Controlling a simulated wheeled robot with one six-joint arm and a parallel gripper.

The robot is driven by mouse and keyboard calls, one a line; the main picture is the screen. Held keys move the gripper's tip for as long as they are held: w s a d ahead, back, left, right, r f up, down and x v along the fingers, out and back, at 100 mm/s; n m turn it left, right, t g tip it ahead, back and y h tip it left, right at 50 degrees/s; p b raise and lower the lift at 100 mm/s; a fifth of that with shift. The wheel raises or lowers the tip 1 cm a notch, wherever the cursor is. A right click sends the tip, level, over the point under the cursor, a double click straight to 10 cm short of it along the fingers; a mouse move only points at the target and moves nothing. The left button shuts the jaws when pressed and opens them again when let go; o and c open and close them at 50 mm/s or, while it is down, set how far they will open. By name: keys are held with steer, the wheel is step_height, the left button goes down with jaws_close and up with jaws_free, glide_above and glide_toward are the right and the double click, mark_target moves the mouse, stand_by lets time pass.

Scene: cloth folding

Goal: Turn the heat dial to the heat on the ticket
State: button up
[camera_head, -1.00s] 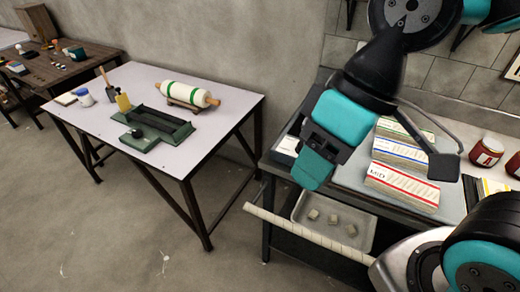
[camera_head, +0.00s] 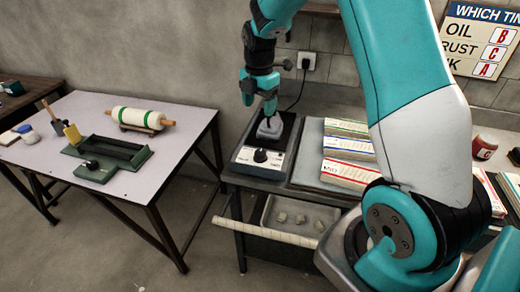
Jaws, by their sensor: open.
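The heat dial (camera_head: 260,155) is a black round knob on the front of a grey unit (camera_head: 243,157) with a pale panel, at the left end of the right-hand bench. The markings around the dial are too small to read. A grey iron-like piece (camera_head: 268,129) with a dark upright handle stands on the unit's black top, behind the dial. My gripper (camera_head: 269,108) is open and points down at this handle, above and behind the dial. I cannot tell whether the fingers touch the handle. I cannot pick out the heat ticket.
A wall sign (camera_head: 482,38) and a red jar (camera_head: 484,147) are further right. A tray (camera_head: 298,215) sits below. My arm covers the bench's middle.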

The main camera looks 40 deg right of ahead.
mark_target(260, 152)
steer(key=f+p, duration=0.1)
steer(key=f, duration=0.5)
steer(key=f+p, duration=0.2)
steer(key=f, duration=0.4)
steer(key=f+p, duration=0.1)
steer(key=f, duration=0.4)
steer(key=shift+w+d+f+p, duration=0.1)
steer(key=shift+d+f+p, duration=0.2)
steer(key=shift+f+p, duration=0.1)
steer(key=c, duration=0.9)
